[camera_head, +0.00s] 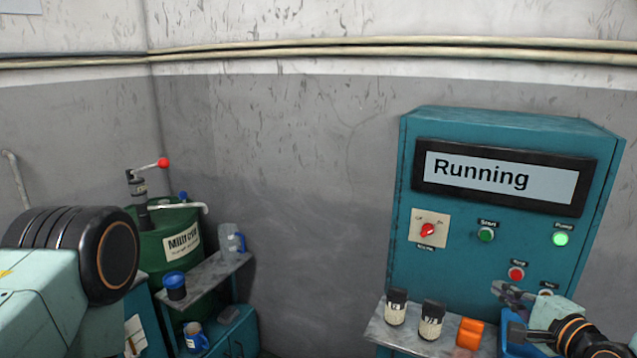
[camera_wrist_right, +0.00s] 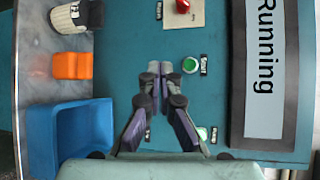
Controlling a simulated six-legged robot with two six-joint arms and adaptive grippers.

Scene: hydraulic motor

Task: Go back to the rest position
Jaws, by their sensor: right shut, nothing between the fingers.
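My right gripper (camera_head: 513,293) is in front of the lower right of the teal control cabinet (camera_head: 500,128), near the red button (camera_head: 516,274). In the right wrist view its fingers (camera_wrist_right: 153,75) are together and empty, with the cabinet face behind them. I cannot tell whether they touch the panel. The display (camera_head: 500,178) reads "Running" and the green lamp (camera_head: 561,239) is lit. A red rotary switch (camera_head: 428,230) and a green Start button (camera_head: 486,235) are to the left. My left arm enters at the left edge; its gripper is outside the picture.
A metal shelf (camera_head: 378,333) below the cabinet holds two dark-capped bottles (camera_head: 396,307), (camera_head: 431,320), an orange object (camera_head: 469,333) and a blue bin (camera_wrist_right: 68,130). At left stand a green drum (camera_head: 160,243), a clear jug (camera_head: 231,240) and blue-lidded cup (camera_head: 175,286). The middle is open.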

